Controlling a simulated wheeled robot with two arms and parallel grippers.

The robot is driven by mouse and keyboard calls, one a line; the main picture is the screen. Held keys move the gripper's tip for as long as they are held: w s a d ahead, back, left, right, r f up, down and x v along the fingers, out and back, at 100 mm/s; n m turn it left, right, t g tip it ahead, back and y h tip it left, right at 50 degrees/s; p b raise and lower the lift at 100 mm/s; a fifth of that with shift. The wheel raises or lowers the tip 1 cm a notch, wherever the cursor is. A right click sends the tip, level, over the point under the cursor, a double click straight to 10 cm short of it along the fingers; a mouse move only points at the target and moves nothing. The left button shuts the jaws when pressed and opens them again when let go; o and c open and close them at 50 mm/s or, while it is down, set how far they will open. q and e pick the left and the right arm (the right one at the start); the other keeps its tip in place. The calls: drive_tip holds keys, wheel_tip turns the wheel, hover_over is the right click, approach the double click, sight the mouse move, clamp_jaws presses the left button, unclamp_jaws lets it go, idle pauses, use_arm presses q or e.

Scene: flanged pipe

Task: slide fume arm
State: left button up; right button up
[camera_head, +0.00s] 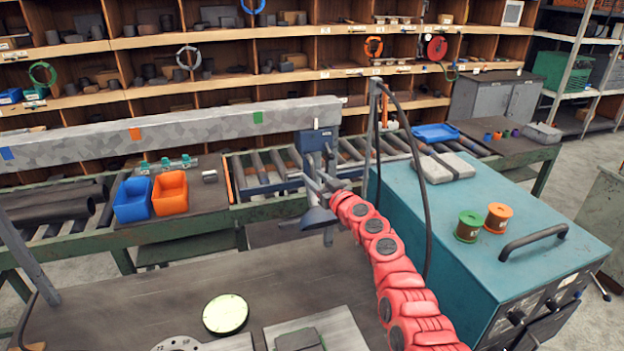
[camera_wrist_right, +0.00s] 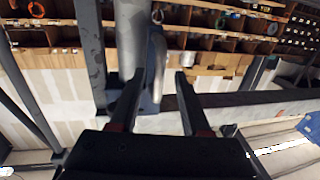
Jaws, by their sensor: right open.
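The fume arm hangs near the right end of a long grey rail (camera_head: 190,130). Its blue carriage (camera_head: 316,140) sits on the rail, right of the green mark (camera_head: 258,117); an orange mark (camera_head: 135,134) and a blue mark (camera_head: 7,153) lie further left. Its dark grey hood (camera_head: 308,219) hangs below. My right gripper (camera_head: 318,184) is at the hanging part, between carriage and hood. In the right wrist view my right gripper (camera_wrist_right: 160,82) is open, with a pale curved handle (camera_wrist_right: 157,62) between or just beyond its fingers; contact cannot be told. My left gripper is not seen.
A teal machine (camera_head: 500,215) with spools and a black cable stands close right of my right arm. Blue (camera_head: 132,200) and orange (camera_head: 170,193) bins sit on the left bench. A dark table (camera_head: 120,305) lies below, with a round pale disc (camera_head: 226,314).

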drive_tip(key=shift+b+x, duration=0.35)
drive_tip(key=shift+x, duration=0.4)
drive_tip(key=shift+w+a+r, duration=0.1)
drive_tip(key=shift+w+r, duration=0.05)
drive_tip(key=shift+w, duration=0.15)
drive_tip(key=shift+c, duration=0.2)
clamp_jaws()
idle(0.7)
